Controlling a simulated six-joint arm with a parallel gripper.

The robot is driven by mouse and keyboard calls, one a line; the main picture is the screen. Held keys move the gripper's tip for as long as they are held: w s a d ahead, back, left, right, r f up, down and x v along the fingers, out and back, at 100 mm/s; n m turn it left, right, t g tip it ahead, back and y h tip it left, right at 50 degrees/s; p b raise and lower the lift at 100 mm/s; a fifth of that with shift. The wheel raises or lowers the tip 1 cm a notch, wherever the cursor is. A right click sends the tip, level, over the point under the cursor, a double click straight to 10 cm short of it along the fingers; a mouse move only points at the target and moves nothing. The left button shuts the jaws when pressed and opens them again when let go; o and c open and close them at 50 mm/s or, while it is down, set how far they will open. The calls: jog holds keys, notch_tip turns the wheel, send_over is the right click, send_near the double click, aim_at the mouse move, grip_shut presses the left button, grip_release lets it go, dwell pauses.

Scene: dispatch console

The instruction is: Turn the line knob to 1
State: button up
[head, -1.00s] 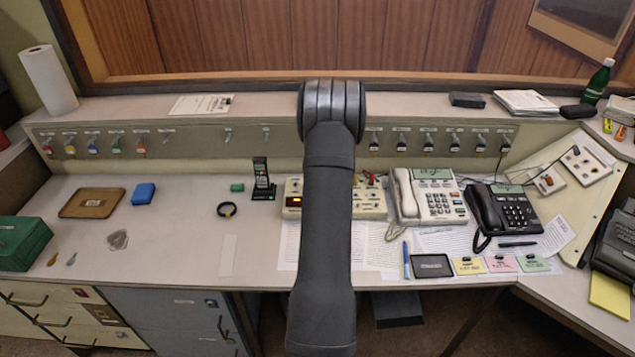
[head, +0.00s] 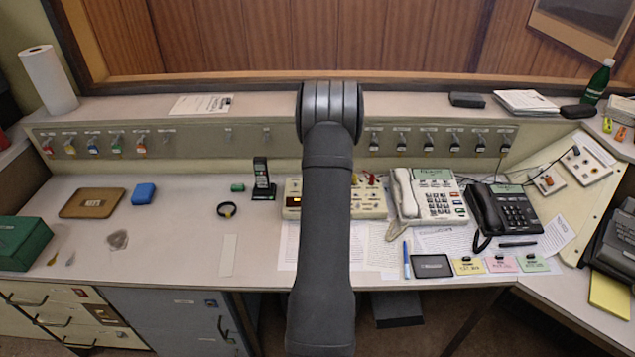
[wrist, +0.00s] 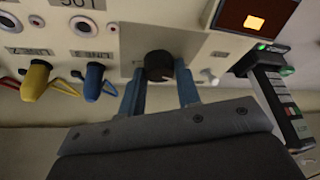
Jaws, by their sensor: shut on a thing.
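The line knob (wrist: 158,64) is a round black knob on the cream console box, seen in the wrist view between the two blue fingers of my gripper (wrist: 159,88). The fingers are shut on it from both sides. The knob's pointer and number marks cannot be read. In the head view the console box (head: 372,204) stands on the desk, and my dark arm covers part of it. My gripper and the knob are hidden there.
In the wrist view, yellow (wrist: 36,78) and blue (wrist: 94,80) switch levers sit left of the knob. A lit display (wrist: 253,20) is at the upper right. A black handheld device (head: 262,180) stands left of the box, and a cream telephone (head: 432,197) stands right of it.

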jog(key=m, duration=0.2)
jog(key=m+h, duration=0.1)
jog(key=m, duration=0.1)
jog(key=shift+s+a+h, duration=0.1)
jog(key=shift+a+h, duration=0.05)
jog(key=shift+h, duration=0.15)
jog(key=m+h, duration=0.1)
jog(key=m, duration=0.3)
jog(key=shift+a+m+h, duration=0.1)
jog(key=shift+m+h, duration=0.3)
jog(key=shift+m, duration=0.3)
jog(key=o, duration=1)
jog(key=shift+c, duration=0.2)
jog(key=v, duration=1.7)
jog(key=shift+s, duration=0.2)
jog(key=shift+a, duration=0.15)
jog(key=x, duration=1.7)
jog(key=shift+w, duration=0.25)
